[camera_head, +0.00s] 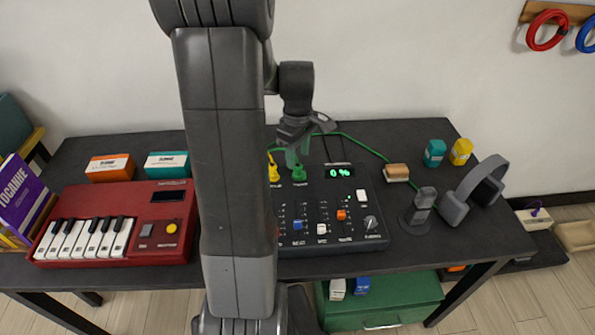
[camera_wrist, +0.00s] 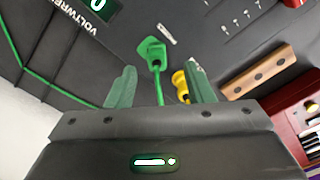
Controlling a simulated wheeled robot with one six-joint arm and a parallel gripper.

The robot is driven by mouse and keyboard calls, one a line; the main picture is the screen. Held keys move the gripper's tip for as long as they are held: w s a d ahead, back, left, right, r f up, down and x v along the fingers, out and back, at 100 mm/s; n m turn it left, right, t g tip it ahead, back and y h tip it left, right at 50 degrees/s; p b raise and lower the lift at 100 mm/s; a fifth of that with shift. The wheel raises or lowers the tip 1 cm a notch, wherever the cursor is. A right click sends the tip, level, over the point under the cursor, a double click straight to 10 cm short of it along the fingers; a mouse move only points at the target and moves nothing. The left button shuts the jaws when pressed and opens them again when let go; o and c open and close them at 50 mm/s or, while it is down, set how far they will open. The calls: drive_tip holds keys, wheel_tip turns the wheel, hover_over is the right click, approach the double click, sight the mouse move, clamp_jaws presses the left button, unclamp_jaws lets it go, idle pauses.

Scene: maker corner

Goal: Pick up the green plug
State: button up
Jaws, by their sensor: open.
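The green plug (camera_head: 299,174) stands at the back edge of the black mixer (camera_head: 345,200), with a green cable running from it to the right. In the wrist view the green plug (camera_wrist: 152,50) lies just beyond the fingertips, near the middle of the gap, with its stem reaching down between the fingers. My gripper (camera_head: 294,148) is above the back of the mixer, over the green plug. In the wrist view my gripper (camera_wrist: 160,72) is open, with green fingers apart and nothing held. Whether a finger touches the plug cannot be told.
A yellow plug (camera_head: 273,170) stands close left of the green one; in the wrist view the yellow plug (camera_wrist: 180,85) is near the right finger. A red keyboard (camera_head: 115,225) is left, a microphone (camera_head: 420,208) and headphones (camera_head: 475,190) right. My arm hides part of the table.

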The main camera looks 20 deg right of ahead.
sight(298, 165)
drive_tip(key=shift+w+f, duration=0.15)
drive_tip(key=shift+f, duration=1.35)
drive_tip(key=shift+w+f, duration=0.1)
drive_tip(key=shift+f, duration=1.35)
clamp_jaws()
wheel_tip(298, 165, up, 10)
drive_tip(key=shift+r, duration=0.1)
drive_tip(key=shift+w+d+f+b, duration=0.15)
drive_tip(key=shift+f+b, duration=0.6)
drive_tip(key=shift+f, duration=0.6)
drive_tip(key=shift+d+f+b, duration=0.15)
drive_tip(key=shift+f+b, duration=0.55)
drive_tip(key=shift+f, duration=0.65)
drive_tip(key=shift+w+d+f+b, duration=0.15)
drive_tip(key=shift+f+b, duration=0.6)
drive_tip(key=shift+f, duration=0.6)
